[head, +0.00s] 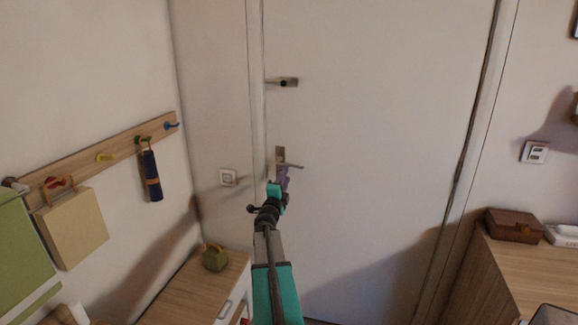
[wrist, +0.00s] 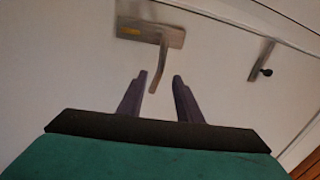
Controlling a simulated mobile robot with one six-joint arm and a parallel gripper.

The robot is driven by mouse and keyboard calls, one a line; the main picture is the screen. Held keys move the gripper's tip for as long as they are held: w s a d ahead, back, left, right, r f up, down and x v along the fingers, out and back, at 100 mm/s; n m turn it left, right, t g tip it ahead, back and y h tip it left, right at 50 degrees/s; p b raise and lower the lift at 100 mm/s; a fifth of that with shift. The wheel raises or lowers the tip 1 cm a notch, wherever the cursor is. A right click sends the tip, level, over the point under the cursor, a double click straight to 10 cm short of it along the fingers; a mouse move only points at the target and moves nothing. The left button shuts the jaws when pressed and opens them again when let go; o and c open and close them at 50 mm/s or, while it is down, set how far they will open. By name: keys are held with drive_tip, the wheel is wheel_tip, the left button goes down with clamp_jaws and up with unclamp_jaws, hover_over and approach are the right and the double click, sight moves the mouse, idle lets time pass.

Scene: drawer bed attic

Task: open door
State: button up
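The white door (head: 375,130) is closed in its frame in the head view. Its lever handle (head: 291,165) sits on a metal plate at the door's left side. In the wrist view the handle (wrist: 158,62) points down toward my gripper (wrist: 161,80), its tip near the gap between the two fingers. The fingers are apart. My gripper (head: 284,176) is at the handle in the head view, where its fingers are small and overlap the lever. I cannot tell whether they touch it. A second metal fitting (head: 284,82) with a dark knob is higher on the door.
A wooden cabinet (head: 200,283) with a green round object (head: 214,258) stands at the lower left. A hook rail (head: 95,160) with bags and an umbrella (head: 151,175) is on the left wall. A wooden dresser (head: 530,270) with a brown box (head: 513,225) stands right.

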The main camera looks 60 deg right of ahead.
sight(290, 165)
drive_tip(key=shift+p+x, duration=0.85)
drive_tip(key=shift+x, duration=3.15)
clamp_jaws()
